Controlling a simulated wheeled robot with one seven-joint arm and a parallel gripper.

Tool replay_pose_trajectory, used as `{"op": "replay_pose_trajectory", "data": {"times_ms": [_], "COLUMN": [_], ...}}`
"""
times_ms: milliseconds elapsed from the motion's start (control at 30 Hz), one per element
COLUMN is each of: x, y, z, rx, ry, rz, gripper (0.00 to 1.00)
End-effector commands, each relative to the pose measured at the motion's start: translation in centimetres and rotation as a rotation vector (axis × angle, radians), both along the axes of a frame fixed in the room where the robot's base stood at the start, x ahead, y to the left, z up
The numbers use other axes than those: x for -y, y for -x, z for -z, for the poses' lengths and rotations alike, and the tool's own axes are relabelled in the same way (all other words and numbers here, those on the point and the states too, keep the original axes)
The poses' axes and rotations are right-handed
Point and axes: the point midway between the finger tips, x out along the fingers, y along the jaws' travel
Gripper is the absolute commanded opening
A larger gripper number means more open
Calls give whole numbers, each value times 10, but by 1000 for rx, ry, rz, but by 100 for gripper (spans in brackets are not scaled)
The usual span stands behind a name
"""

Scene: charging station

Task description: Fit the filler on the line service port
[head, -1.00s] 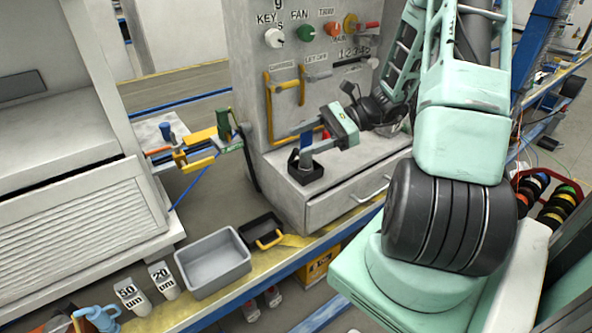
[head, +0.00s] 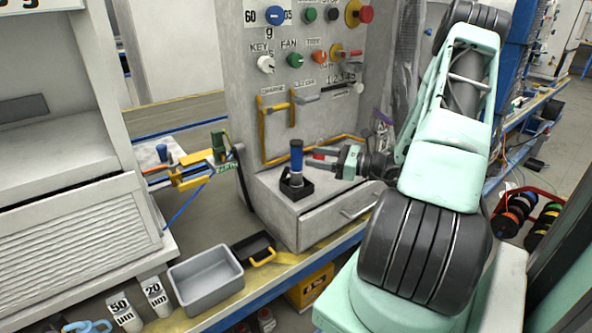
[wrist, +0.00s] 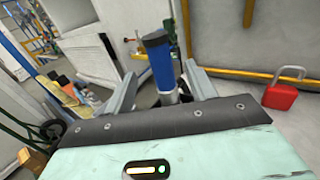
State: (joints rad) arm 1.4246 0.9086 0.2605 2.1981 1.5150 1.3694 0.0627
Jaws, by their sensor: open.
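A blue cylinder with a dark top, which looks like the filler (head: 296,157), stands upright in a small black holder (head: 298,190) on top of a grey drawer unit. It also shows in the wrist view (wrist: 161,66), standing between the spread fingers. My gripper (head: 309,161) is open and roughly level, reaching in from the right close beside the filler. In the wrist view my gripper (wrist: 158,78) shows a gap on both sides of the cylinder. A yellow and green fitting (head: 205,164) juts out left of the panel; I cannot tell whether it is the service port.
A grey panel with knobs (head: 266,64) rises behind the holder, with yellow handles (head: 276,128) and a yellow rail. A grey bin (head: 206,279) and a black tray (head: 254,250) sit on the front ledge.

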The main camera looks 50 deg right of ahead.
Motion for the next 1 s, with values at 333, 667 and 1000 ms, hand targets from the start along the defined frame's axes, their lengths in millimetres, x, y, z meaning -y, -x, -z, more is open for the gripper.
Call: {"op": "replay_pose_trajectory", "data": {"times_ms": [333, 667, 1000], "x": [-13, -28, -29], "y": [-34, -75, -81], "z": [-1, -1, -1], "rx": [0, 0, -1], "ry": [1, 1, 1], "rz": [-2, -2, 0], "gripper": [56, 56, 50]}}
